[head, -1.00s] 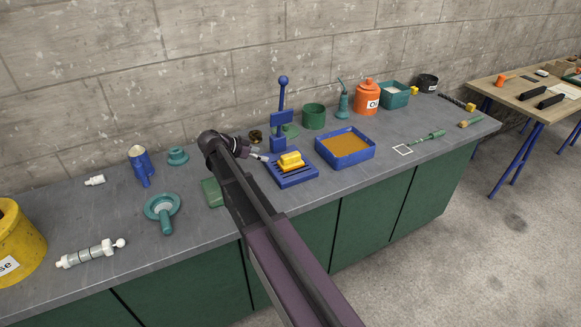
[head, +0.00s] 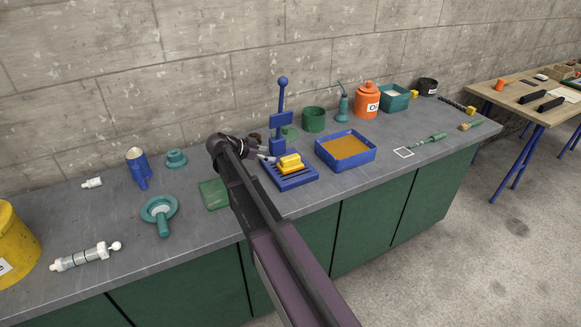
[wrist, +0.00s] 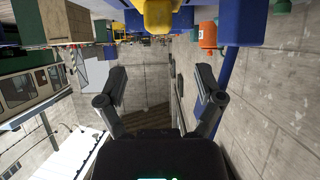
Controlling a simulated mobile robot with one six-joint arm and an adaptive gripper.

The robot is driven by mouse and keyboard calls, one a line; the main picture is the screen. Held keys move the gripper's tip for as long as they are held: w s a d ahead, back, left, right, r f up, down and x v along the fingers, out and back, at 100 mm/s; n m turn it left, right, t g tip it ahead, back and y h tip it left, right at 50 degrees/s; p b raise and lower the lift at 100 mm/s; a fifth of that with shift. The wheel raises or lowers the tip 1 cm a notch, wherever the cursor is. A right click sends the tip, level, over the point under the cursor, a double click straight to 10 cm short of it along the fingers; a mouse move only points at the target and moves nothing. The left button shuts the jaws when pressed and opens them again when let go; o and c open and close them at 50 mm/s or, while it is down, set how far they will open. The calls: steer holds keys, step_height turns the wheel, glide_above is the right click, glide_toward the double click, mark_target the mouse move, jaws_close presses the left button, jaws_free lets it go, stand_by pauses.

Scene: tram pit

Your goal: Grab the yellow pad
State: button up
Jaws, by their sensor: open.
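The yellow pad (head: 290,163) sits on the slatted blue base of the press (head: 292,181) on the grey workbench. Below its top, a more orange yellow part shows between it and the slats; I cannot tell whether this is the same piece. My gripper (head: 268,157) is just left of the pad in the head view, with its tips close to it; I cannot tell whether they touch. In the wrist view my gripper (wrist: 165,85) is open with nothing between its fingers. A yellow piece, probably the pad (wrist: 158,14), shows at the top edge, beyond the fingertips.
The press's upright blue column (head: 282,115) stands behind the pad. A blue tray (head: 345,149) with orange-brown content is to the right. The concrete wall is close behind the bench.

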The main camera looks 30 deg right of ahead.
mark_target(289, 157)
steer(key=shift+b+x, duration=0.85)
steer(key=shift+x, duration=1.6)
steer(key=shift+b+x, duration=1.1)
steer(key=shift+x, duration=1.5)
steer(key=shift+d+r, duration=0.1)
steer(key=shift+r, duration=0.1)
jaws_close()
